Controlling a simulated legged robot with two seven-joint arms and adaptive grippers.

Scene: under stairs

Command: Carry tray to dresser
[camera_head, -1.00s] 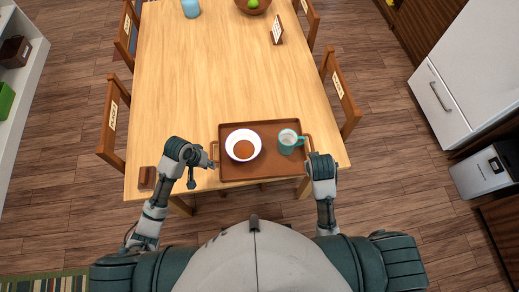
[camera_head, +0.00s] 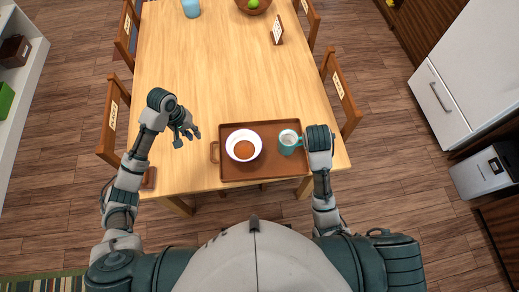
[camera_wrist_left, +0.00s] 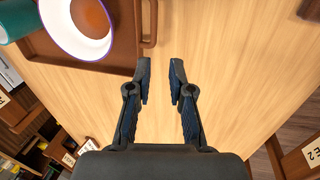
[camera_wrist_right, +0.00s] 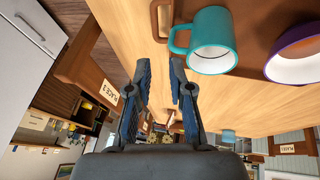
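A brown tray (camera_head: 262,170) lies on the near end of the wooden table. It holds a white bowl (camera_head: 243,145) with brown content and a teal mug (camera_head: 289,142). My left gripper (camera_head: 188,137) is open and empty over the table, left of the tray and apart from its left handle (camera_head: 214,152). The left wrist view shows a gap between its fingertips (camera_wrist_left: 162,68). My right gripper is above the tray's right end; the right wrist view shows its fingertips (camera_wrist_right: 160,72) apart and empty, near the right handle (camera_wrist_right: 157,20) and the mug. I cannot identify a dresser.
The wooden table (camera_head: 225,70) is clear beyond the tray, up to a sign (camera_head: 277,30), a blue cup (camera_head: 191,8) and a fruit bowl (camera_head: 254,5). Chairs (camera_head: 340,92) line both sides. A white shelf stands at left (camera_head: 28,60), a white cabinet at right (camera_head: 470,70).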

